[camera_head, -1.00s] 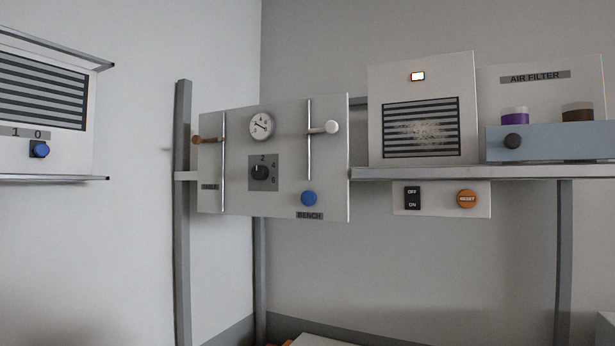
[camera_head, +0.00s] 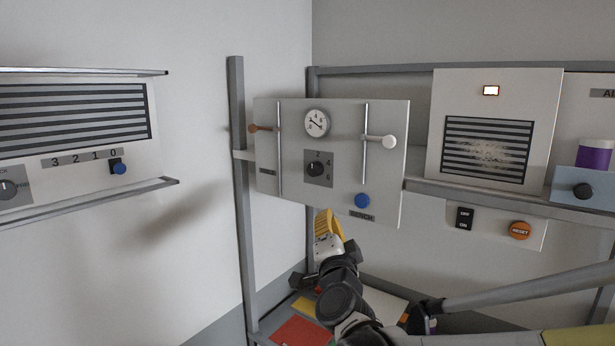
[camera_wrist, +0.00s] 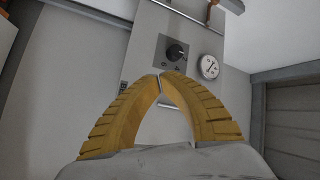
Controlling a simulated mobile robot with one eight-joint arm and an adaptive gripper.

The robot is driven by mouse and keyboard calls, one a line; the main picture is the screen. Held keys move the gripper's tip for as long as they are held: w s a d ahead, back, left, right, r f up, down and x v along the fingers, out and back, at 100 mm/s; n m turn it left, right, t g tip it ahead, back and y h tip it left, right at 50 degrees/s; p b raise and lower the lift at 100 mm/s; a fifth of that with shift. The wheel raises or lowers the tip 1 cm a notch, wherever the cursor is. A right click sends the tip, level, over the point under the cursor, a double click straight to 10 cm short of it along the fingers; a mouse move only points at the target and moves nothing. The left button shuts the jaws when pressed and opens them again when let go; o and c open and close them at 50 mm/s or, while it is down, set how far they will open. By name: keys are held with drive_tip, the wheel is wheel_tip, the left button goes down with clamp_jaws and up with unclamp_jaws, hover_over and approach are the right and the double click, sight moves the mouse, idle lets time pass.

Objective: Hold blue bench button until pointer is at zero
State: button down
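The blue bench button (camera_head: 362,201) is at the lower right of a pale panel (camera_head: 386,110), above the label "BENCH". A round white dial with a dark pointer (camera_head: 317,122) is at the panel's upper middle; the pointer's reading is too small to tell. The dial also shows in the wrist view (camera_wrist: 209,66). My gripper (camera_head: 325,212), with yellow ridged fingers, is in front of the panel's lower edge, to the left of and below the button in the picture. Its fingertips meet in the wrist view (camera_wrist: 160,76) with nothing between them. I cannot see the bench button there.
The panel also has a black knob (camera_head: 316,169), a white-knobbed lever (camera_head: 389,141) and an orange-brown one (camera_head: 260,128). Another blue button (camera_head: 120,168) is on the left unit. An orange reset button (camera_head: 520,230) and black switch (camera_head: 464,218) are at right. A grey post (camera_head: 240,200) stands left.

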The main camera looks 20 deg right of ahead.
sight(362, 201)
drive_tip(key=shift+w+d+r+m+h, duration=0.1)
drive_tip(key=shift+d+r+m+h, duration=0.45)
drive_tip(key=shift+m+h, duration=0.05)
drive_tip(key=shift+d, duration=0.1)
drive_tip(key=shift+w+d, duration=0.9)
drive_tip(key=shift+d, duration=0.25)
drive_tip(key=shift+w+d, duration=0.95)
drive_tip(key=shift+d, duration=0.15)
drive_tip(key=shift+w+d, duration=0.9)
drive_tip(key=shift+d, duration=0.25)
drive_tip(key=shift+w+d, duration=0.25)
drive_tip(key=shift+d, duration=0.05)
